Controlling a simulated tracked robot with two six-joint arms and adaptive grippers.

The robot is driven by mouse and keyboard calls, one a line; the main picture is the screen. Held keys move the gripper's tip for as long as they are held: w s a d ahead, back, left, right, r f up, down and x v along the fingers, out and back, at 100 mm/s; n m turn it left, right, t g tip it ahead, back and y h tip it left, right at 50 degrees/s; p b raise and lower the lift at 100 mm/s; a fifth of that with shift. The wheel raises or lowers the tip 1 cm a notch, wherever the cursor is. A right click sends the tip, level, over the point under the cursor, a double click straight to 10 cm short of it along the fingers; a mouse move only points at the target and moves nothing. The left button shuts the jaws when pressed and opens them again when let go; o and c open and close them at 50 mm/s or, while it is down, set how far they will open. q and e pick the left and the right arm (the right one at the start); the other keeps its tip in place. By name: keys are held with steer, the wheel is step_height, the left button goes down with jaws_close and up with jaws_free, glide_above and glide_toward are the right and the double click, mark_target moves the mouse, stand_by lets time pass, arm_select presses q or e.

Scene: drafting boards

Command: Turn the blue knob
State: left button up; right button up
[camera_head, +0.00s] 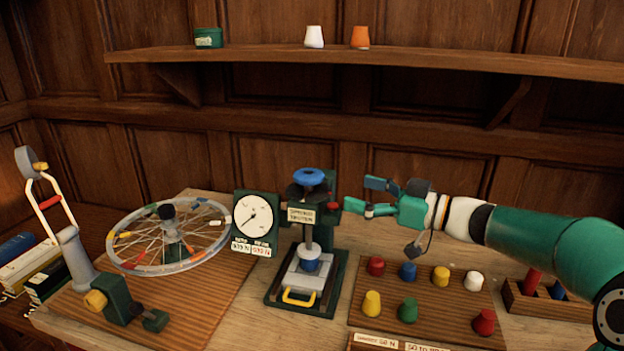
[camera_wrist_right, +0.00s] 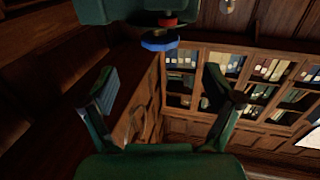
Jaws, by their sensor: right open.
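A blue knob (camera_head: 310,176), a round disc, sits on top of a dark green press stand (camera_head: 330,270) in the middle of the bench. It also shows in the right wrist view as a blue disc (camera_wrist_right: 160,42), near the top and beyond the fingertips. My right gripper (camera_head: 364,196) comes in from the right, with its fingers pointing left toward the stand. It is open and empty, to the right of the knob and apart from it. Both spread fingers show in the right wrist view (camera_wrist_right: 160,84). My left gripper is not in view.
A dial gauge (camera_head: 252,217) and a spoked wheel (camera_head: 170,236) stand left of the press. A wooden board (camera_head: 380,325) with several coloured pegs, one blue (camera_head: 407,271), lies below my right arm. A shelf (camera_head: 400,58) runs along the back wall.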

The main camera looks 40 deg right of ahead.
mark_target(322, 183)
steer(key=p+x, duration=0.1)
steer(key=x, duration=1)
steer(key=c, duration=1.1)
